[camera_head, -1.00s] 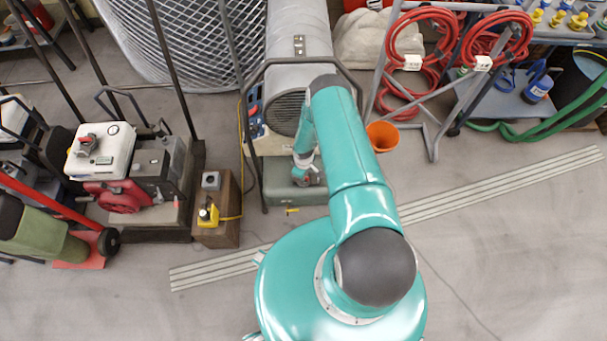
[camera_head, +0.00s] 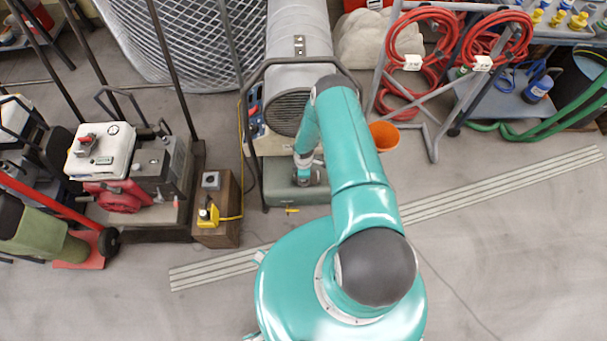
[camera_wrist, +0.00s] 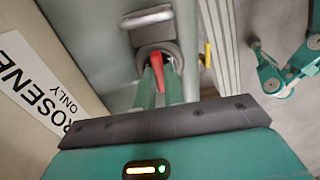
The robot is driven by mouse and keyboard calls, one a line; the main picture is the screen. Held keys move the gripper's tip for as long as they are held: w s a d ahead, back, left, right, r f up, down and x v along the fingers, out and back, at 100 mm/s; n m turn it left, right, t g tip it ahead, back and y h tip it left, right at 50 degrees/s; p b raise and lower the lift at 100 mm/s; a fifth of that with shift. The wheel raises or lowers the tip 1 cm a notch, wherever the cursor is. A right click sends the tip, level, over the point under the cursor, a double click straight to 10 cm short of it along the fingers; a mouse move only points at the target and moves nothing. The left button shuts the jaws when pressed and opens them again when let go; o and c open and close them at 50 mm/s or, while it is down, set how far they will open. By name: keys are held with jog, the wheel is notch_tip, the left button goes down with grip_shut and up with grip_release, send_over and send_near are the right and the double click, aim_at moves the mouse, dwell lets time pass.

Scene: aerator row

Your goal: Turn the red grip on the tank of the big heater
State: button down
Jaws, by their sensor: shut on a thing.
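The big heater (camera_head: 298,68) is a grey cylinder with a dark grille, standing on a grey-green tank (camera_head: 285,192). In the wrist view the tank (camera_wrist: 108,55) shows beside a white "...ROSENE ONLY" label. The red grip (camera_wrist: 157,72) sits in a dark round collar on the tank, below a grey handle. My gripper (camera_wrist: 163,80) has its two green fingers on either side of the red grip and is shut on it. In the head view my gripper (camera_head: 306,178) is over the tank, with its fingers and the red grip too small or hidden to make out.
A brown box with a yellow switch (camera_head: 208,212) stands left of the heater, with a yellow cable. A white-tanked generator (camera_head: 100,150) is further left. An orange funnel (camera_head: 384,136) and a rack of red hoses are on the right. The floor at lower right is clear.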

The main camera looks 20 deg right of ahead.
jog(key=c, duration=1.5)
grip_release()
jog(key=shift+r, duration=0.1)
notch_tip(320, 180, up, 14)
jog(key=shift+f, duration=0.2)
